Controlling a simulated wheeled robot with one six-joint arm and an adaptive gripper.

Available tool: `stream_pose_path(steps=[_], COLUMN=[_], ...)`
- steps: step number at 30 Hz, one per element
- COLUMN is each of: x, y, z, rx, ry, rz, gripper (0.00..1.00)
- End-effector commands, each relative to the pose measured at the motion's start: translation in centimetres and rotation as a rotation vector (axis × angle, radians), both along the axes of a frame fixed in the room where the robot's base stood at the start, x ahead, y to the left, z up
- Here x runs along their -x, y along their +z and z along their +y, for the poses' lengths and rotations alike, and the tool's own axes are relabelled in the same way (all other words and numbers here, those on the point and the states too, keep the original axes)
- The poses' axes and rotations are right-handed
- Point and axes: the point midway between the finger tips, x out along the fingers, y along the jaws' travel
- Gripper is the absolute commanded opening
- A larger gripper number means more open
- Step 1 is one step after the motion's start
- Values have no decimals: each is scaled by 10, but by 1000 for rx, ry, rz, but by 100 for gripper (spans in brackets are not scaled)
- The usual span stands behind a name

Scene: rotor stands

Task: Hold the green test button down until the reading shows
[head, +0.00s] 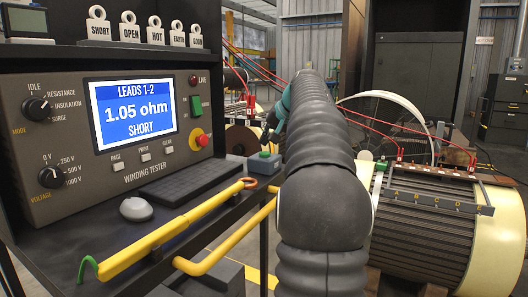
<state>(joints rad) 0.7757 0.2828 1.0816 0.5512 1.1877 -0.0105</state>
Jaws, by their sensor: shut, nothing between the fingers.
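The winding tester (60,190) stands at the left with its lit blue screen (133,113), which reads "LEADS 1-2", "1.05 ohm" and "SHORT". A small box with a green button (264,154) on top sits at the bench's far right end. My gripper (266,138) is shut and empty, pointing down just above or on this button; I cannot tell if they touch. My dark arm hides most of the gripper. A green rocker switch (196,106) is also on the tester's panel.
A red stop knob (202,140), mouse (136,209) and keyboard (180,183) are near the tester. A yellow hooked rod (170,235) lies along the bench edge.

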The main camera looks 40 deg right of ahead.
Motion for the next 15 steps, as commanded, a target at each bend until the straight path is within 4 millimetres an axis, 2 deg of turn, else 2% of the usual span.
stream_pose_path(steps=[1,3,15], x=[0,0,0], y=[9,16,42], z=[0,0,0], rx=[0,0,1], ry=[0,0,1], rz=[0,0,0], gripper=[0,0,0])
